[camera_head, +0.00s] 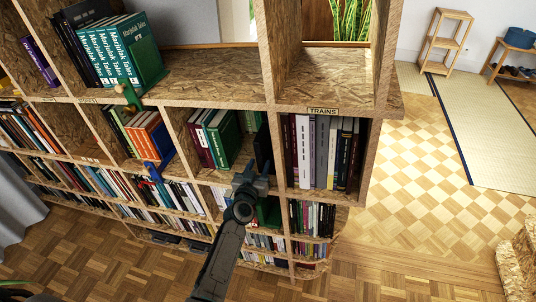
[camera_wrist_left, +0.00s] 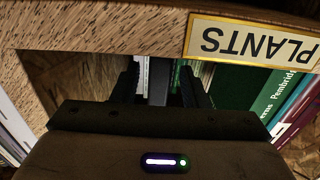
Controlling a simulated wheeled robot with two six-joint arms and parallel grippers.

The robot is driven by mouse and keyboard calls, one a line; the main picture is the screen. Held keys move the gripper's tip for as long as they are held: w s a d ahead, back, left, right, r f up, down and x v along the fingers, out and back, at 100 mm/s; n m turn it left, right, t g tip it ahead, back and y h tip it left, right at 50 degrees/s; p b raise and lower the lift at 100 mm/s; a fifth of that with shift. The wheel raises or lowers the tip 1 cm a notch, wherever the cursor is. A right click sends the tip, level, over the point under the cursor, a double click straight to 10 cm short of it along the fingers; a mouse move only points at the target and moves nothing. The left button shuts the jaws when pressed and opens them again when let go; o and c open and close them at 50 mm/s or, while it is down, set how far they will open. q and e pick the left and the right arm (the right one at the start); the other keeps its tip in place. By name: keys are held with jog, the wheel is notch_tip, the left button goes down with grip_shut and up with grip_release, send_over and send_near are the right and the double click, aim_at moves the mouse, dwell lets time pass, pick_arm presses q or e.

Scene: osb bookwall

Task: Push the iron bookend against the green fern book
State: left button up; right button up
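The dark iron bookend (camera_head: 262,148) stands upright at the right side of a middle-row compartment, partly hidden by my left gripper. The green fern book seems to be the wide green book (camera_head: 226,140) in that compartment, left of the bookend; I cannot read its title. Green covers (camera_wrist_left: 238,84) show right of my fingers in the left wrist view. My left gripper (camera_head: 251,177) is at the compartment's front, near the bookend's lower part. In the wrist view its fingers (camera_wrist_left: 160,88) stand apart with pale and grey strips visible between them; contact is unclear. My right gripper is out of view.
A PLANTS label (camera_wrist_left: 256,42) is on the shelf board close to my left gripper. An upright board separates the compartment from the TRAINS books (camera_head: 318,150) at right. A blue bookend (camera_head: 154,167) and orange books (camera_head: 148,135) stand at left.

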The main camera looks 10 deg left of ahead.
pick_arm(q)
jog(key=shift+w, duration=1.45)
grip_shut()
jog(key=shift+a+b, duration=0.2)
jog(key=shift+b, duration=0.15)
jog(key=shift+w+a+f+b, duration=0.1)
jog(key=shift+a+f+b, duration=0.15)
jog(key=shift+a, duration=0.95)
jog(key=shift+a+f+b, duration=0.1)
jog(key=shift+a+b, duration=0.2)
jog(key=shift+a, duration=0.85)
jog(key=shift+a, duration=0.35)
jog(key=shift+a+f+b, duration=0.1)
jog(key=shift+a+b, duration=0.2)
jog(key=shift+a, duration=0.2)
